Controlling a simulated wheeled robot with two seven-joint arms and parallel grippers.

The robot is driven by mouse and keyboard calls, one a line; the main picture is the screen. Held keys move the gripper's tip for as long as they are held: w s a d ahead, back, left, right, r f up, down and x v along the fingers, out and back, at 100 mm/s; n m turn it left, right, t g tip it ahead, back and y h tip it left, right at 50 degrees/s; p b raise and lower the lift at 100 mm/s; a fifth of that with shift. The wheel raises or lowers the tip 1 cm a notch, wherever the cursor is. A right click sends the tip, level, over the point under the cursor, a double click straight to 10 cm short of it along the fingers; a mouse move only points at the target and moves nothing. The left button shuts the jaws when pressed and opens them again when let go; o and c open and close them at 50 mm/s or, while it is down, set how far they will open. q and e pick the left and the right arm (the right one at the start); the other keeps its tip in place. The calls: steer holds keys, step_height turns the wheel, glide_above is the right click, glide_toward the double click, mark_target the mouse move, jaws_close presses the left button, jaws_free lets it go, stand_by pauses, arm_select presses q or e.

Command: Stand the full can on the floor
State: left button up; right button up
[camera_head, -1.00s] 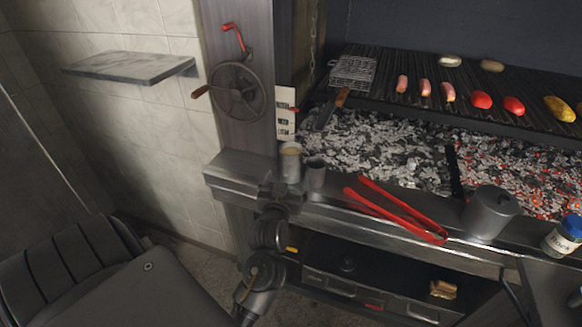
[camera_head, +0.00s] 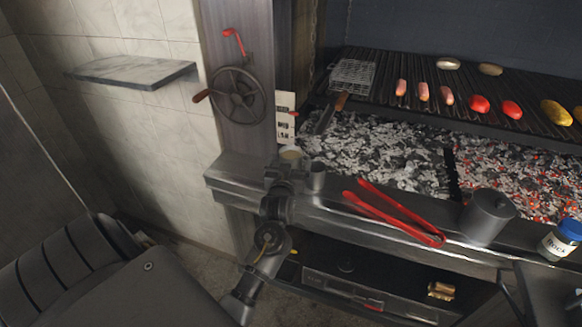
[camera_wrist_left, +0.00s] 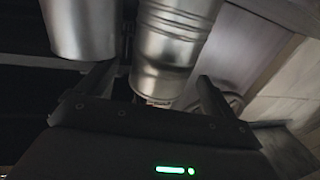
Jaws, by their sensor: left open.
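The full can (camera_head: 291,154) stands on the steel front ledge of the grill, at its left end. Its pale contents show at the open top, and the gripper hides most of its body in the head view. A smaller, dark-mouthed can (camera_head: 316,176) stands just to its right. My left gripper (camera_head: 284,172) is open at the full can. In the left wrist view, the ridged full can (camera_wrist_left: 175,50) sits between the two spread fingers (camera_wrist_left: 155,88), and the smooth second can (camera_wrist_left: 75,28) is outside the left finger. Finger contact cannot be told.
A strip of bare floor (camera_head: 205,262) shows below, left of the open lower shelf.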

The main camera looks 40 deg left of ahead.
arm_select(q)
steer(key=x, duration=0.2)
steer(key=shift+w+a, duration=0.15)
steer(key=shift+w, duration=0.15)
steer(key=c, duration=1.5)
steer(key=shift+o, duration=0.2)
steer(key=shift+r, duration=0.15)
steer(key=shift+r+p, duration=0.45)
steer(key=shift+p, duration=0.3)
steer(key=s+d+r+p, duration=0.9)
steer(key=s+r+p, duration=0.1)
steer(key=p, duration=0.7)
steer(key=shift+s+d+r+p, duration=0.2)
steer(key=shift+r+p, duration=0.15)
steer(key=shift+r, duration=0.55)
